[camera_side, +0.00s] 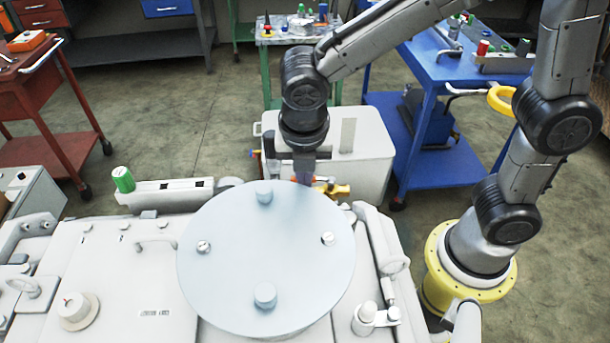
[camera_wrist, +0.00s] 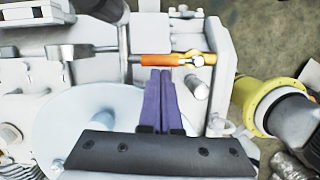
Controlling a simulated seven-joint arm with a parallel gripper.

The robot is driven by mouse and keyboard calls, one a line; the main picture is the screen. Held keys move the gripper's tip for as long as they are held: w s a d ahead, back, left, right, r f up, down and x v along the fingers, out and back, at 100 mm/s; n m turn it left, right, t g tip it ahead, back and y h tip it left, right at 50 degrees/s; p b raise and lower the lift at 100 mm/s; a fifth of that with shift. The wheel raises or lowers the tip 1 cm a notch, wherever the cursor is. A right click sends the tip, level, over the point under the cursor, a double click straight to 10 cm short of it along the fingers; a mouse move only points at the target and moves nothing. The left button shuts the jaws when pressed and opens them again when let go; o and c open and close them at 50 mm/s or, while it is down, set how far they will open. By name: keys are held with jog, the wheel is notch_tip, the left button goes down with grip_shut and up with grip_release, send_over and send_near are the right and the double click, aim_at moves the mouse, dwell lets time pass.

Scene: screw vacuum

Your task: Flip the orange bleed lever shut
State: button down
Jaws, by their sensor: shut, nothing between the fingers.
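The orange bleed lever (camera_wrist: 165,60) lies sideways across the wrist view, joined at its right end to a brass valve fitting (camera_wrist: 197,59). In the side view, a brass part of the valve (camera_side: 340,189) shows behind the round plate; the lever is mostly hidden by my gripper. My gripper (camera_wrist: 161,71) has its purple fingers shut together and empty. Their tips are at the lever's near side, close to its middle; I cannot tell whether they touch it. In the side view my gripper (camera_side: 303,179) points down just past the plate's far edge.
The large round pale plate (camera_side: 265,235) with knobs sits on the white machine in front of my gripper. A white bin (camera_side: 365,160) stands behind. Pipes and a white block (camera_wrist: 219,60) crowd the valve. A green-capped part (camera_side: 123,180) is at left.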

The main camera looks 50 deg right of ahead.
jog(key=shift+w+d+m, duration=0.1)
jog(key=shift+w+m, duration=0.15)
jog(key=shift+m, duration=0.25)
jog(key=m, duration=0.1)
jog(key=w+d+m, duration=0.1)
jog(key=m, duration=0.1)
jog(key=shift+w+m+g, duration=0.2)
jog(key=shift+m+g, duration=0.1)
jog(key=shift+g, duration=0.1)
jog(key=d+m+g, duration=0.1)
jog(key=d+m, duration=0.1)
jog(key=m, duration=0.1)
jog(key=w+d+m, duration=0.1)
jog(key=m, duration=0.3)
jog(key=d+m+g, duration=0.1)
jog(key=d+m, duration=0.1)
jog(key=m, duration=0.2)
jog(key=shift+w+d+g, duration=0.15)
jog(key=shift+d+g, duration=0.15)
jog(key=shift+d, duration=0.2)
jog(key=v, duration=1)
